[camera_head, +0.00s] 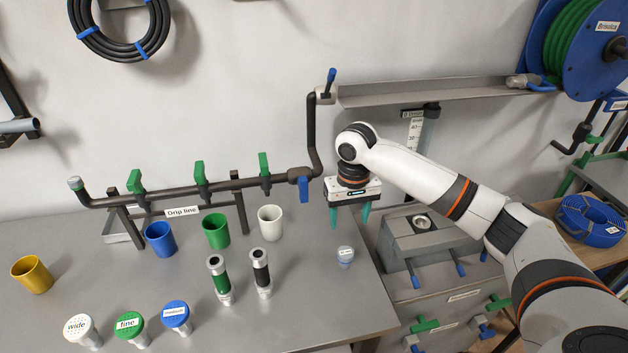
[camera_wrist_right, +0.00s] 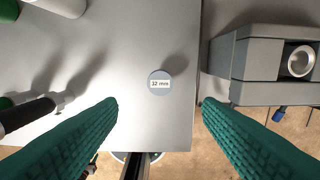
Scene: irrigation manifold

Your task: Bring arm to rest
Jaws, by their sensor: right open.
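My right gripper (camera_head: 350,215) hangs from the white arm above the right end of the grey table, its green fingers apart and pointing down. In the right wrist view its fingers (camera_wrist_right: 160,120) are spread wide with nothing between them. My left gripper does not show in either view.
A pipe manifold (camera_head: 220,187) with green handles runs along the table's back. Yellow (camera_head: 32,274), blue (camera_head: 160,238), green (camera_head: 215,231) and white (camera_head: 270,222) cups stand left of my gripper. A grey clamp block (camera_head: 415,240) is to the right. The front right tabletop is clear.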

